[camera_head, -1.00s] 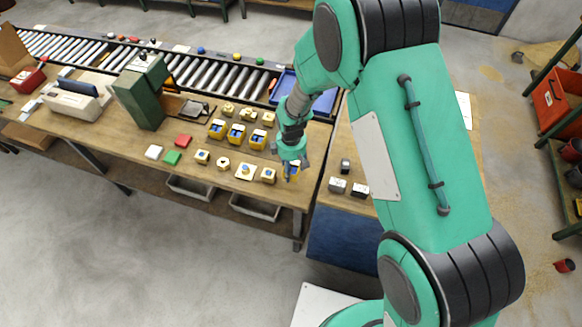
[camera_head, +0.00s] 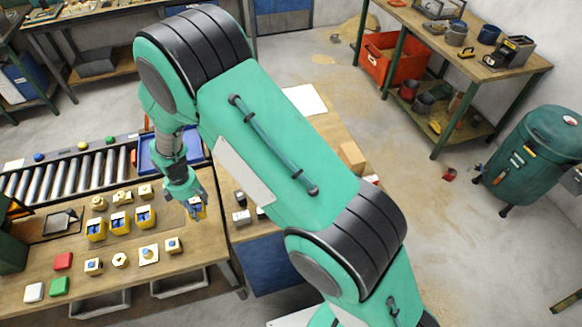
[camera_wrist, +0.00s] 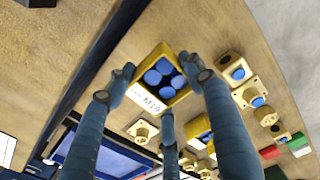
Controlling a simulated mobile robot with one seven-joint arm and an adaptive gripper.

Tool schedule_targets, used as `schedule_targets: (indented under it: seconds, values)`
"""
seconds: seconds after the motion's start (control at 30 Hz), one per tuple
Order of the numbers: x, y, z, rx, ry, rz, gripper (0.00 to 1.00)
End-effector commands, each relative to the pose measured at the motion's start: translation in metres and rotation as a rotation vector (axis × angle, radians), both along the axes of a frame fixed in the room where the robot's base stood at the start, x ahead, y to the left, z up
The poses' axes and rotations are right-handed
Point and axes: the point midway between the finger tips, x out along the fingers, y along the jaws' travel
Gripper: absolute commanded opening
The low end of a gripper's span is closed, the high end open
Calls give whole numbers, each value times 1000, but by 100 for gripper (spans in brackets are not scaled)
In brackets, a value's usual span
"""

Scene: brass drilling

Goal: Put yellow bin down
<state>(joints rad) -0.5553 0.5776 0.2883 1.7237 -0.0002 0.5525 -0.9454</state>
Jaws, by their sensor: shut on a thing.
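A small yellow bin (camera_wrist: 161,78) holding several blue round pieces is between my fingers in the wrist view; its white label reads roughly "M14". My gripper (camera_wrist: 158,82) is shut on it, with fingers on both sides and a third finger at the label side. In the head view, my gripper (camera_head: 190,196) points down at the right end of the left wooden workbench (camera_head: 196,250), and the bin (camera_head: 197,211) shows partly below the fingers. I cannot tell whether its base touches the bench.
Three similar yellow bins (camera_head: 120,222) stand in a row to the left. A blue tray (camera_head: 146,155) is behind my gripper.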

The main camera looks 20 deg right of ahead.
Motion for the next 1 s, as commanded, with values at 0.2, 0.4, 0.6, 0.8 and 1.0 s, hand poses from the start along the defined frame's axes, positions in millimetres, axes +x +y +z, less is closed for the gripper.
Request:
schedule_targets:
  seconds: [0.2, 0.4, 0.6, 0.8, 1.0]
  values:
    - [75, -43, 20, 2, -4, -85, 25]
    - [136, -93, 42, 2, -3, -160, 25]
    - [190, -151, 67, 2, -4, -234, 25]
    - [230, -209, 90, 1, -3, -299, 25]
    - [252, -249, 107, 1, -3, -341, 25]
